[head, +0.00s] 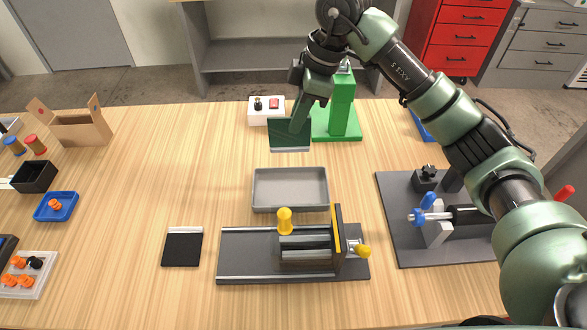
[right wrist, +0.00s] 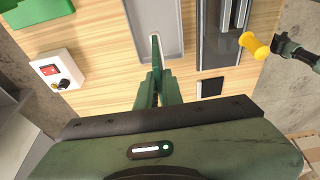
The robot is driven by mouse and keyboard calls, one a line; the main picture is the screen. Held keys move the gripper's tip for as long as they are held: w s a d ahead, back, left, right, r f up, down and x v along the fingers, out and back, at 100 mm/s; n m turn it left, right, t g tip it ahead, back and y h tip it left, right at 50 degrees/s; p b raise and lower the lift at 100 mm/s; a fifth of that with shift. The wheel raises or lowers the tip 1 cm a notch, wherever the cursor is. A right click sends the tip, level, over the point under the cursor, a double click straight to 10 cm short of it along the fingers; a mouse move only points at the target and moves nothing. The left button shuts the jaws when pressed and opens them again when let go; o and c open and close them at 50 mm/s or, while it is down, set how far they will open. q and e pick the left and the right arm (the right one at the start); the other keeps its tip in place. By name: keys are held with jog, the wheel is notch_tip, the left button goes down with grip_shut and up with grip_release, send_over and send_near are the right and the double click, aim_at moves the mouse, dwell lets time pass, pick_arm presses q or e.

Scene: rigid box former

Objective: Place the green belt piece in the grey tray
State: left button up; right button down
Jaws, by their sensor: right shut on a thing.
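The green belt piece (head: 289,133) is a flat dark green sheet with a pale lower edge. My right gripper (head: 298,117) is shut on its upper part and holds it upright. In the right wrist view the belt piece (right wrist: 155,50) shows edge-on between the fingers (right wrist: 155,88). The grey tray (head: 290,208), shallow and empty, lies on the table in front of the belt piece in the head view. The tray (right wrist: 172,57) also shows at the top of the right wrist view, close to the belt's tip. I cannot tell the exact gap. My left gripper cannot be made out.
A clamp fixture (head: 245,268) with yellow knobs stands in front of the tray. A black pad (head: 181,250) lies left of it. A white switch box (head: 259,117) and a green stand (head: 343,105) are behind. A grey-based fixture (head: 400,220) is right. Table left of the tray is clear.

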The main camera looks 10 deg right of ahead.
notch_tip(320, 180, down, 16)
jog(key=p, duration=0.3)
jog(key=shift+r, duration=0.25)
jog(key=shift+f, duration=0.1)
jog(key=shift+f, duration=0.1)
jog(key=c, duration=1.6)
grip_release()
jog(key=shift+o, duration=0.2)
jog(key=b+v, duration=0.3)
jog(key=v, duration=0.9)
